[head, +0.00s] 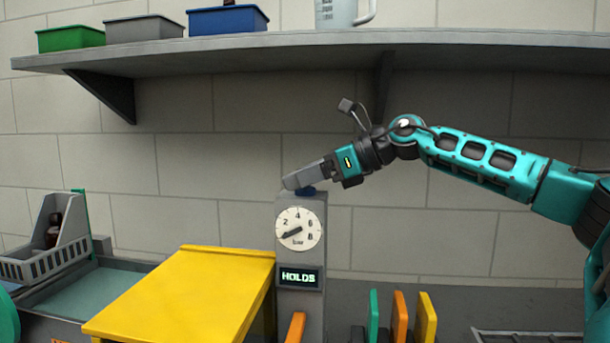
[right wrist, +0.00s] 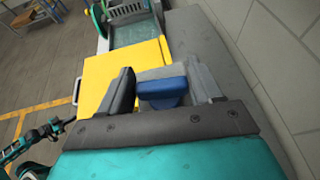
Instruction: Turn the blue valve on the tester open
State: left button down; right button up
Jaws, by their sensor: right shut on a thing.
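The tester (head: 300,257) is a grey column with a round dial (head: 299,229) marked 2 to 8. Its dark needle points to the lower left, below the 2. The blue valve (head: 306,191) sits on top of the tester, partly hidden by my right gripper (head: 298,181). In the right wrist view the blue valve (right wrist: 162,88) lies between the two fingers, and the gripper is shut on it. My left gripper is not in view.
A yellow box-like cover (head: 180,295) stands just left of the tester. Green, orange and yellow upright pieces (head: 399,315) stand to its right. A grey shelf (head: 300,40) with bins and a jug runs above my right arm. A bottle (head: 54,230) stands in a grey rack at left.

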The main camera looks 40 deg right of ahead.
jog(key=o, duration=1)
jog(key=shift+c, duration=0.2)
jog(key=b+v, duration=0.6)
jog(key=v, duration=0.7)
jog(key=shift+w, duration=0.1)
